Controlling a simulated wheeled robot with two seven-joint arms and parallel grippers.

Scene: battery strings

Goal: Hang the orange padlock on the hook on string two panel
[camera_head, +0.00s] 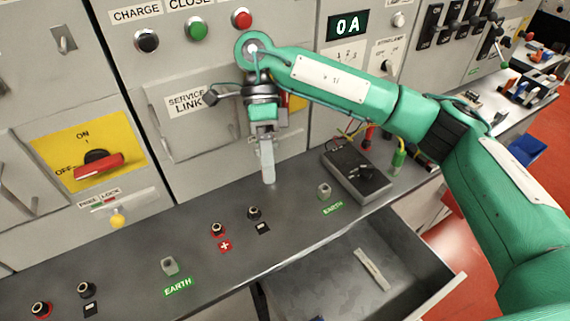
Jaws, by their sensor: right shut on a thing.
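My right gripper (266,155) hangs pointing down in front of the grey cabinet, just above the bench ledge. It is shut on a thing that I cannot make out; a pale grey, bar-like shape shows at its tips. I cannot make out an orange padlock anywhere. A small metal hook (63,40) sticks out from the upper left panel. A patch of yellow-orange (297,102) shows behind my right gripper, mostly hidden by it. My left gripper is not in view.
A red rotary switch (98,167) sits on a yellow plate, with a yellow round piece (117,219) below. A service link door (190,130) is left of my gripper. Terminals and a dark box (356,174) occupy the ledge. An open drawer (335,275) juts out below.

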